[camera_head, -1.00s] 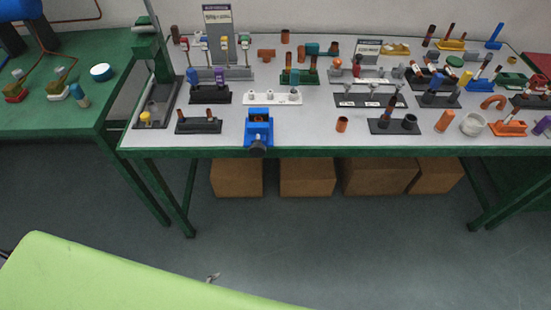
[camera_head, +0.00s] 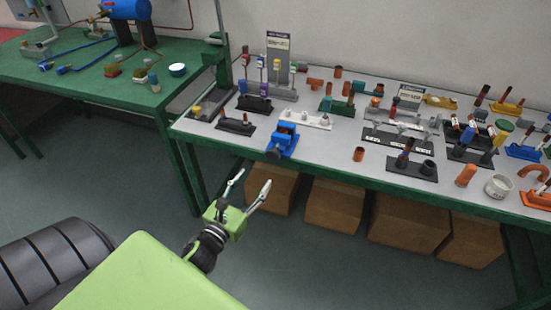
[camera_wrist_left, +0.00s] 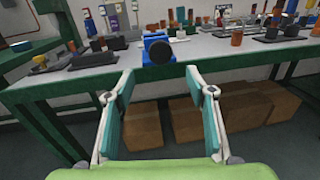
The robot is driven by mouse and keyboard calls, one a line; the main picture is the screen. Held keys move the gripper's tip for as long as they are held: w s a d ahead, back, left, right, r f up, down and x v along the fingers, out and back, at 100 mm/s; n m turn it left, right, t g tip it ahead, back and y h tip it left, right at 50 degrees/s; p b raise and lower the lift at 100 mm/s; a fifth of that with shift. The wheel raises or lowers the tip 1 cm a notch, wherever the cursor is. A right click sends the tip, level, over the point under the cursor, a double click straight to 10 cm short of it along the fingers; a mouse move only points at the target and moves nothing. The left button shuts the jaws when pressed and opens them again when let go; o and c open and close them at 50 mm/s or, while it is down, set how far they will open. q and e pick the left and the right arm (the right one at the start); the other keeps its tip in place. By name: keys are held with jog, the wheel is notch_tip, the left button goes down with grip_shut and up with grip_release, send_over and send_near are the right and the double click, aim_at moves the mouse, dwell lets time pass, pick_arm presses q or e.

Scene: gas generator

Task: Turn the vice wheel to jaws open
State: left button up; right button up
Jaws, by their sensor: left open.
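The blue vice (camera_head: 284,138) is mounted at the front edge of the white-topped workbench. Its dark round wheel (camera_head: 273,153) faces out over the edge; in the left wrist view the wheel (camera_wrist_left: 161,52) shows above and between my fingertips, with the blue vice body (camera_wrist_left: 157,37) behind it. My left gripper (camera_head: 253,183) is open and empty, in front of and below the vice, apart from it. Its two fingers (camera_wrist_left: 162,84) are spread wide in the left wrist view. I cannot tell how far apart the vice jaws are. My right gripper is not in view.
The workbench (camera_head: 330,139) holds several fittings and stands around the vice. A green drill-press-like stand (camera_head: 214,60) is to the left of the vice. Cardboard boxes (camera_head: 335,203) stand under the bench. A green table (camera_head: 105,90) adjoins at left. The floor before the bench is clear.

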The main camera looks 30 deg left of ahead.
aim_at(271, 157)
pick_arm(q)
jog(key=w, duration=0.4)
jog(key=w+a+p, duration=0.1)
jog(key=w, duration=0.7)
jog(key=shift+w+a+p, duration=0.1)
jog(key=shift+a+p, duration=0.05)
jog(key=shift+p, duration=0.25)
jog(key=c, duration=1.1)
